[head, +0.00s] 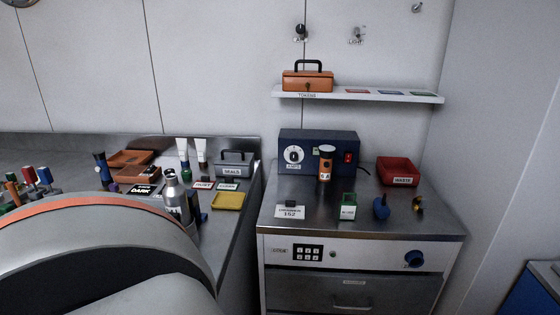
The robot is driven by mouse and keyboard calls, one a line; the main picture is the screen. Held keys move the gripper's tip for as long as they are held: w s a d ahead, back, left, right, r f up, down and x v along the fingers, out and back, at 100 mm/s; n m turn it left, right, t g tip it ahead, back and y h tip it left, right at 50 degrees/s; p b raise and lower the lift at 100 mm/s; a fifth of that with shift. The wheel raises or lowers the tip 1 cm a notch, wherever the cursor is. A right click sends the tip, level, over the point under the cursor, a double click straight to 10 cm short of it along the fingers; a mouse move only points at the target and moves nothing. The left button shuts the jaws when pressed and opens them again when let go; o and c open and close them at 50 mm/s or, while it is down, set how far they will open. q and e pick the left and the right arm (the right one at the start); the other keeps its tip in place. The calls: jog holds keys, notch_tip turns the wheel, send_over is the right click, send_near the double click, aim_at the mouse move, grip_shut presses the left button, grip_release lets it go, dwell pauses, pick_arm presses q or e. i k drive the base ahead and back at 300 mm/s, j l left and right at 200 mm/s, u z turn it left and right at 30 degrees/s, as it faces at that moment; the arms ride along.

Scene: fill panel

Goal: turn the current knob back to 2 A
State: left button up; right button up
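The current knob (293,155) is a small dark knob on a round white dial, with an AMPS label under it. It is on the left part of the front of a dark blue power box (318,138). The dial's figures are too small to read, so I cannot tell its setting. An orange and dark cylinder (325,165) with a label, possibly 5 A, stands in front of the box's middle, right of the dial. A red switch (348,157) is at the box's right. Neither gripper is in view; a large grey arm link of mine fills the lower left.
The box stands on a steel cabinet top (300,198) with a red WASTE bin (398,171), a green-labelled container (347,207) and a blue item (381,208). A shelf (420,98) above holds an orange toolbox (307,81). The left bench (245,170) is crowded.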

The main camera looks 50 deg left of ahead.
aim_at(293, 155)
jog(key=u, duration=1.55)
